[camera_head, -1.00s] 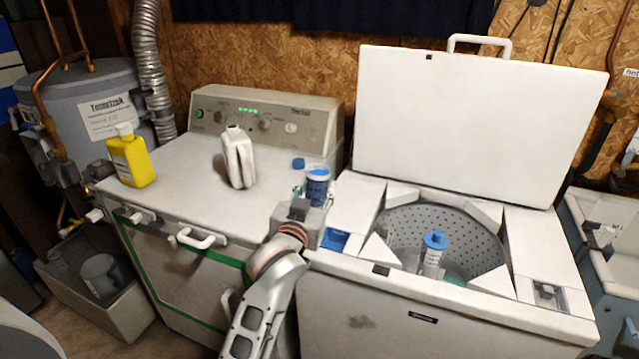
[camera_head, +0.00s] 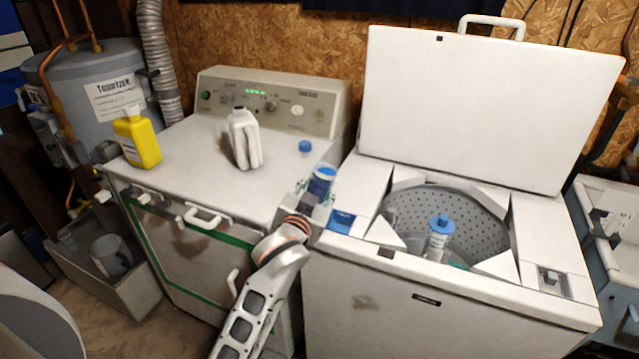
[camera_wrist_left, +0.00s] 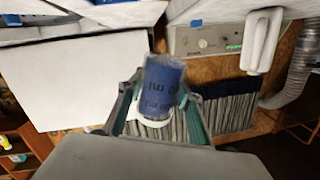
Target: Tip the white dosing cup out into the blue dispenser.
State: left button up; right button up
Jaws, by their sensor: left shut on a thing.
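The white dosing cup (camera_head: 321,182), with a wide blue band around it, is held in my left gripper (camera_head: 318,194). The gripper is shut around its side, in the air near the right front corner of the left machine. The cup leans a little to the right; its contents are not clear. In the left wrist view the cup (camera_wrist_left: 163,88) sits between the fingers, with "ml" lettering on the band. A blue recessed tray (camera_head: 342,221), which looks like the dispenser, lies in the right machine's top, just right of and below the cup. My right gripper is not in view.
The open tub (camera_head: 480,214) holds a blue-capped post (camera_head: 438,235). The raised lid (camera_head: 490,110) stands behind it. A white jug (camera_head: 243,140), a blue cap (camera_head: 305,146) and a yellow bottle (camera_head: 138,138) stand on the left machine (camera_head: 195,165).

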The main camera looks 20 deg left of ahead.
pick_arm(q)
jog(key=shift+f, duration=0.15)
jog(key=shift+a+f, duration=0.15)
jog(key=shift+f, duration=0.6)
jog(key=shift+m, duration=0.3)
jog(key=shift+f, duration=0.15)
jog(key=shift+s+a, duration=0.1)
jog(key=shift+f+m+g, duration=0.2)
jog(key=shift+m+g, duration=0.1)
jog(key=shift+m, duration=0.1)
jog(key=shift+a+f, duration=0.1)
jog(key=shift+f, duration=0.1)
jog(key=shift+m, duration=0.3)
